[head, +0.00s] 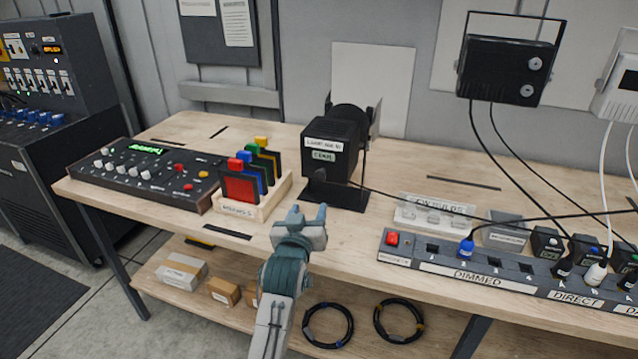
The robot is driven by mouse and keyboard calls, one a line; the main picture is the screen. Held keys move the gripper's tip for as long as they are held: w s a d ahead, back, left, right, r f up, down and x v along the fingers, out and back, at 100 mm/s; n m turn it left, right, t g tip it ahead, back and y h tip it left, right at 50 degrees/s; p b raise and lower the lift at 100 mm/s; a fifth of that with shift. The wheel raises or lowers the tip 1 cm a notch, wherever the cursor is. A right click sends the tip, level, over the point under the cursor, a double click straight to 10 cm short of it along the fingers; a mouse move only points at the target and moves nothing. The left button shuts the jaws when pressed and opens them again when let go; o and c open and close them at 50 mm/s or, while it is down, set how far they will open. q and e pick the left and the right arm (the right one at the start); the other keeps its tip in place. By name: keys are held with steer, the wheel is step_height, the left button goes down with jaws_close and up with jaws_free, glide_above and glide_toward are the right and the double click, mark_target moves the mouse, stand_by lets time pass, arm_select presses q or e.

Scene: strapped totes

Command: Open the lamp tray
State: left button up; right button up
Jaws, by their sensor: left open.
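A black lamp housing (331,148) stands on a flat black base (335,193) on the wooden bench. It has a white label and a green label on its near face, and a dark cable leads from it to the right. No separate tray can be clearly made out on it; it looks closed from here. My left gripper (308,214) is open and empty near the bench's front edge, in front of and below the lamp housing, apart from it. My right gripper is not in view.
A wooden rack (253,203) of coloured filters and a black control console (146,172) stand left. A clear box of bulbs (433,213) and a power strip (470,268) lie right. Cables cross the bench there. A shelf (375,336) holds boxes and coils.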

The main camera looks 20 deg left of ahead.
mark_target(320, 177)
arm_select(q)
steer(key=w+p, duration=0.1)
steer(key=w, duration=0.2)
steer(key=w+r+p, duration=0.1)
steer(key=w, duration=0.6)
steer(key=shift+w+a+r+p, duration=0.25)
steer(key=shift+a+p, duration=0.15)
steer(key=shift+w, duration=0.4)
steer(key=shift+w+f, duration=0.1)
jaws_close()
steer(key=shift+f, duration=0.1)
